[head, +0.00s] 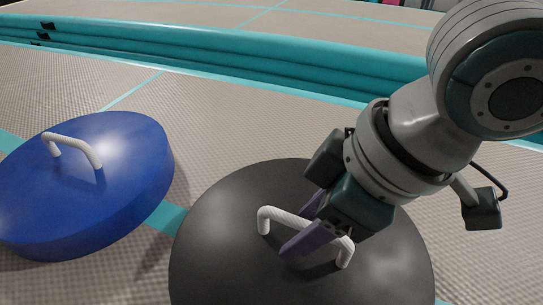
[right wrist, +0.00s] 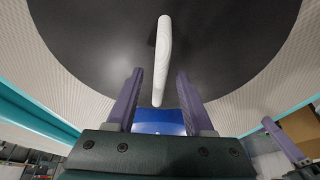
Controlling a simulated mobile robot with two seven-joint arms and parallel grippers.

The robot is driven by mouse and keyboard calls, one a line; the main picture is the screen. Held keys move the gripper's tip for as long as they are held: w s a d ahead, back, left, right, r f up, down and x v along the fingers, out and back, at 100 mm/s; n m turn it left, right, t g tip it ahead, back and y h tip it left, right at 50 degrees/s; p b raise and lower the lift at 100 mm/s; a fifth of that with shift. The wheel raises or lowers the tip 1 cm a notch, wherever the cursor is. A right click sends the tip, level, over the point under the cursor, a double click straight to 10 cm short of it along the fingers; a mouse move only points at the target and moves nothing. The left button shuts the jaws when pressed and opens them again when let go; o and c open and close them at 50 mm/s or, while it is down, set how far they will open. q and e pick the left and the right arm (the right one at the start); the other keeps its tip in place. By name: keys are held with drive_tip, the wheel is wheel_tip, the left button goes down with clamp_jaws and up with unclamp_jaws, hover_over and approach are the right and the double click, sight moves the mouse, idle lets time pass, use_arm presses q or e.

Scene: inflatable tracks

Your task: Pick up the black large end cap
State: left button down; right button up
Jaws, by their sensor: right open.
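The black large end cap (head: 222,240) is a dark round disc at the bottom middle of the head view, with a white handle (head: 282,215) on top. In the right wrist view the cap (right wrist: 230,40) fills the upper part, and its handle (right wrist: 163,50) runs lengthwise down the middle. My right gripper (head: 295,240) is at the handle, its purple fingers apart. In the right wrist view the fingers (right wrist: 157,85) stand on either side of the handle's near end, with gaps on both sides. My left gripper is not in the head view.
A blue round end cap (head: 120,165) with a white handle (head: 72,146) lies to the left of the black one. Teal inflatable walls (head: 230,60) run across the back. The grey mat floor (head: 230,120) between is clear.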

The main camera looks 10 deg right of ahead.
drive_tip(key=shift+w+f, duration=0.1)
clamp_jaws()
idle(0.4)
idle(1.0)
